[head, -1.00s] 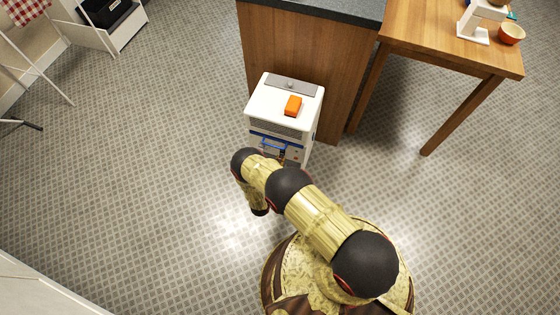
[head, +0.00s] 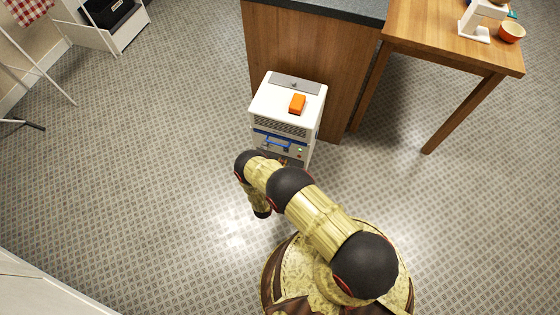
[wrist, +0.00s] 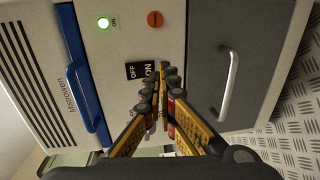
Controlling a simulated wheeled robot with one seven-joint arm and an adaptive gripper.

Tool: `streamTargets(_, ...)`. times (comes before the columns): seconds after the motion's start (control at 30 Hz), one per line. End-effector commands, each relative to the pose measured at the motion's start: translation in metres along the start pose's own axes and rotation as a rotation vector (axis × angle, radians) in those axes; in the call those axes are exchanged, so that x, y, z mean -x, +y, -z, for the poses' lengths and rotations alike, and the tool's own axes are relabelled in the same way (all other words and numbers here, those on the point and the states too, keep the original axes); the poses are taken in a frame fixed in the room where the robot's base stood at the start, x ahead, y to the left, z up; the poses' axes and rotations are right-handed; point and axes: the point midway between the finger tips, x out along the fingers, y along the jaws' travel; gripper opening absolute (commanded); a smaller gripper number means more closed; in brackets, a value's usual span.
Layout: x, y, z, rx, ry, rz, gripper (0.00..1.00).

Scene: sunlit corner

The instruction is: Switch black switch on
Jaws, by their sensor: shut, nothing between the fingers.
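The black switch (wrist: 140,70) is on the front panel of a white machine (wrist: 165,42), with OFF and ON lettering that appears turned sideways in the wrist view. A round light (wrist: 103,23) marked ON glows green on the same panel. My gripper (wrist: 168,70) is shut and empty, its fingertips just right of the switch in the wrist view. I cannot tell whether they touch it. In the head view the machine (head: 285,103) stands on the floor, and its green light (head: 300,150) shows. My arm hides the gripper and the switch there.
The panel has a blue handle (wrist: 85,75), a red round knob (wrist: 155,19) and a grey door with a metal handle (wrist: 229,85). An orange block (head: 297,103) lies on the machine. A wooden counter (head: 325,60) stands behind; a table (head: 430,40) stands right.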

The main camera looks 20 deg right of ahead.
Motion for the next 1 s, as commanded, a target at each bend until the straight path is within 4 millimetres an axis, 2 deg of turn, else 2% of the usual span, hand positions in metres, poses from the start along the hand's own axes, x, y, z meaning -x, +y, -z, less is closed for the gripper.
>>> streamTargets(0.07,0.003,-0.002,-0.006,0.002,-0.001,0.001,0.0)
streamTargets(0.4,0.06,-0.015,-0.004,0.002,0.003,0.001,0.0)
streamTargets(0.6,0.086,-0.021,-0.003,0.0,0.002,0.0,0.0)
streamTargets(0.8,0.098,-0.025,-0.004,0.0,0.0,0.001,0.0)
streamTargets(1.0,0.099,-0.026,-0.005,0.0,-0.002,0.0,0.0)
